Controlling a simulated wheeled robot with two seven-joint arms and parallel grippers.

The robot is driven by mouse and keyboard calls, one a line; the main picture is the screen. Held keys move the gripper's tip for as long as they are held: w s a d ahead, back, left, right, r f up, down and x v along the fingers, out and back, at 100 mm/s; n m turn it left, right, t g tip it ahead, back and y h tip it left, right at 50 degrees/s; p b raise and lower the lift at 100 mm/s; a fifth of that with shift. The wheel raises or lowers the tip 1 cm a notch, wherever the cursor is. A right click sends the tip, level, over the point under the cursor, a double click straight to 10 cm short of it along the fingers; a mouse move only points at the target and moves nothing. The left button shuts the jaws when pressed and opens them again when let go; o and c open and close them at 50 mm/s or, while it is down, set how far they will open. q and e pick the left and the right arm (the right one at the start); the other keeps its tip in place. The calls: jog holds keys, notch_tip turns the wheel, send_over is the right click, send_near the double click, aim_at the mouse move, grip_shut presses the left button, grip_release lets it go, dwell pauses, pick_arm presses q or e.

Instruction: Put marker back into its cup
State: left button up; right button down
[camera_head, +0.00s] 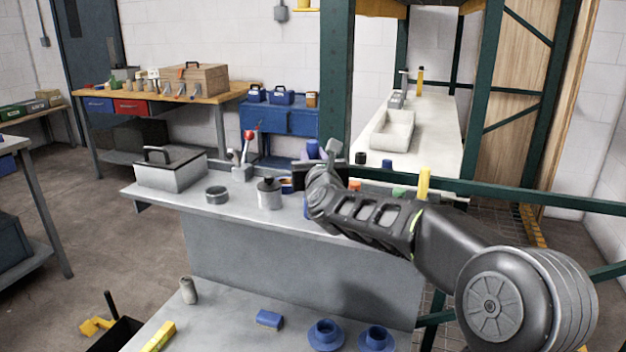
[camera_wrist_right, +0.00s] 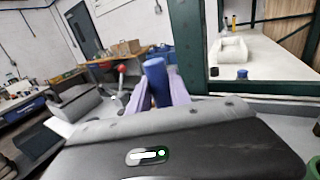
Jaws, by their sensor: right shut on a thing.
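My right gripper (camera_head: 318,155) is above the back part of the grey bench. In the right wrist view its purple fingers (camera_wrist_right: 160,92) are shut on an upright blue cylinder (camera_wrist_right: 156,80), which looks like the marker; the blue top also shows in the head view (camera_head: 312,147). The gripper body hides the lower part of it. Which vessel is the marker's cup I cannot tell for sure. My left gripper is in neither view.
A grey lidded box (camera_head: 171,174), a round grey tin (camera_head: 217,195) and a grey jar with a dark knob (camera_head: 269,194) stand on the bench's raised shelf. A green frame post (camera_head: 337,90) rises behind my right arm. Blue parts (camera_head: 325,335) lie on the lower bench top.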

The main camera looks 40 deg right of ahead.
notch_tip(320, 180, down, 8)
jog(key=shift+f+b, duration=0.2)
jog(key=shift+b, duration=0.55)
jog(key=c, duration=1.2)
grip_release()
jog(key=shift+p, duration=0.3)
jog(key=b+v, duration=0.1)
jog(key=v, duration=0.6)
jog(key=shift+s+a+b, duration=0.25)
jog(key=shift+s+b, duration=0.05)
